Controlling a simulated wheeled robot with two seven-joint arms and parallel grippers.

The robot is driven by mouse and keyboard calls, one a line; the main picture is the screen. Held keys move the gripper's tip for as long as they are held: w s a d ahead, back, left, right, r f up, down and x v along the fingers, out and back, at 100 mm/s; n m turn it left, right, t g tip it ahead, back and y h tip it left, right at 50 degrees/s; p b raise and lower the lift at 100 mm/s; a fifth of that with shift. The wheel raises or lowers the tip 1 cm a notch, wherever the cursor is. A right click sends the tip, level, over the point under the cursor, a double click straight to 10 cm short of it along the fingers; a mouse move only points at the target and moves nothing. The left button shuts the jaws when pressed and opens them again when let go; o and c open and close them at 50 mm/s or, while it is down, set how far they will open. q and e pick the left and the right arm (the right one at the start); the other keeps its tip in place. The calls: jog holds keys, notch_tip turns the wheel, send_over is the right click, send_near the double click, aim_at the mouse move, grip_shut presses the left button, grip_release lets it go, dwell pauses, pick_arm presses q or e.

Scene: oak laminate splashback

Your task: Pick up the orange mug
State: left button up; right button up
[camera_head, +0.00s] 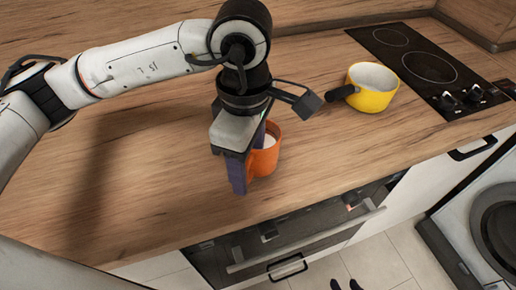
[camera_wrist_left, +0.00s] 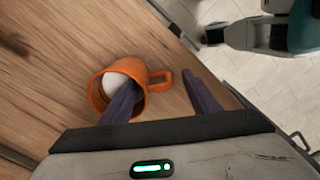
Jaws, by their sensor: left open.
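The orange mug (camera_head: 266,160) stands upright on the wooden counter near its front edge, partly hidden behind my left gripper (camera_head: 249,158). My left gripper (camera_wrist_left: 163,98) is open there. One finger overlaps the mug's opening, and the other is to the right, past the handle. I cannot tell whether the fingers touch the mug. My right gripper is not in view.
A yellow pan (camera_head: 372,88) with a dark handle stands to the right of the mug, near the black hob (camera_head: 425,62). An oven (camera_head: 290,232) is below the counter's front edge, and a washing machine (camera_head: 492,215) is at the right. The counter left of the mug is clear.

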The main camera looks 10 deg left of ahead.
pick_arm(q)
notch_tip(320, 180, down, 2)
jog(key=shift+f, duration=0.1)
jog(key=shift+w, duration=0.1)
jog(key=shift+c, duration=0.3)
grip_shut()
jog(key=shift+r, duration=0.25)
